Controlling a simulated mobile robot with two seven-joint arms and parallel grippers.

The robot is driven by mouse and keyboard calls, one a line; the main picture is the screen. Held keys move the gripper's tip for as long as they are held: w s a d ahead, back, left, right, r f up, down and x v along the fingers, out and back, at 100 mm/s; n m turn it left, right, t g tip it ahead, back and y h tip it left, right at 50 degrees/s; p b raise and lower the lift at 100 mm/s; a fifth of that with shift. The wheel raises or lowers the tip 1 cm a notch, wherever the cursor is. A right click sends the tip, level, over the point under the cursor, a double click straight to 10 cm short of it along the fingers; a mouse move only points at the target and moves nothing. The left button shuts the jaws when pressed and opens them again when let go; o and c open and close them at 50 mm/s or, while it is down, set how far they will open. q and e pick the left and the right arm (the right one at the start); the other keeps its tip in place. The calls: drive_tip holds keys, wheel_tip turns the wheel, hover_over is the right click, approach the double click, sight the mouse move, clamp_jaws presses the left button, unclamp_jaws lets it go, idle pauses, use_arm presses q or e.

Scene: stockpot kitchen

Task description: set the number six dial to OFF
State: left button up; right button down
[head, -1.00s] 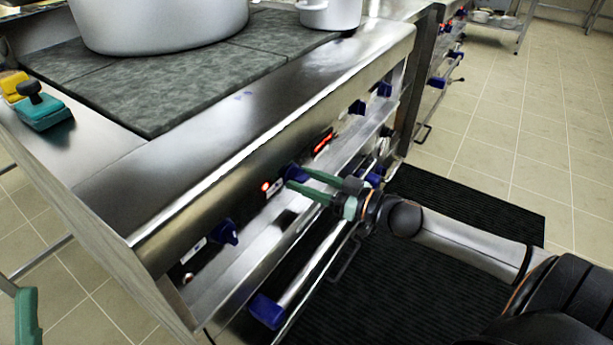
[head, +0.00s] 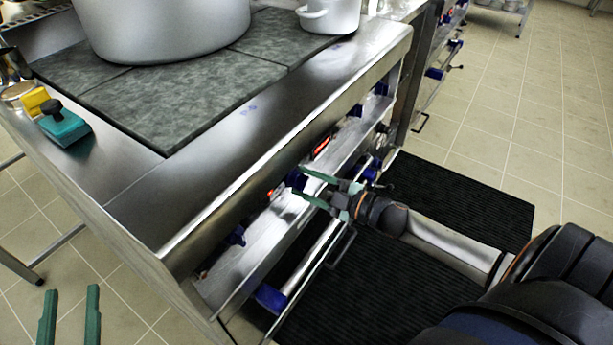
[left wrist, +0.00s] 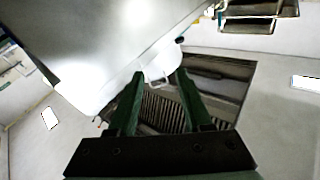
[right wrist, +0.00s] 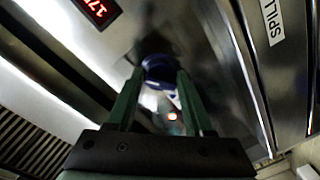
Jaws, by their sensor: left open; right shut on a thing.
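A blue dial (head: 296,179) sits on the steel front panel of the cooktop. It also shows in the right wrist view (right wrist: 158,70), between my fingertips. My right gripper (head: 304,184) is shut on this dial, with green fingers on either side of it. The dial's number and its OFF mark cannot be read. Other blue dials are along the same panel, one nearer (head: 236,237) and one farther (head: 356,110). My left gripper (head: 70,300) is open and empty at the lower left, over the floor, well away from the panel.
A large pot (head: 160,25) and a smaller white pot (head: 330,14) stand on the cooktop. A teal and yellow scrubber (head: 63,125) lies on the left ledge. A red display (right wrist: 98,10) and red light (right wrist: 172,116) are near the dial. Blue-ended rails (head: 270,298) run below.

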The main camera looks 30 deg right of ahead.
drive_tip(key=n+p, duration=0.1)
drive_tip(key=n, duration=0.4)
drive_tip(key=shift+r, duration=0.15)
drive_tip(key=shift+n+h, duration=0.4)
drive_tip(key=shift+n, duration=1.1)
use_arm(q)
wheel_tip(320, 180, down, 10)
drive_tip(key=n+g+y, duration=0.1)
drive_tip(key=g+y, duration=0.1)
drive_tip(key=g, duration=0.2)
drive_tip(key=shift+s+a+n, duration=0.25)
drive_tip(key=shift+s+n, duration=0.05)
drive_tip(key=shift+n, duration=0.1)
use_arm(e)
drive_tip(key=shift+n, duration=0.8)
use_arm(q)
drive_tip(key=shift+w+r, duration=0.1)
drive_tip(key=shift+r, duration=0.25)
use_arm(e)
drive_tip(key=shift+c, duration=1.6)
unclamp_jaws()
drive_tip(key=shift+s, duration=0.15)
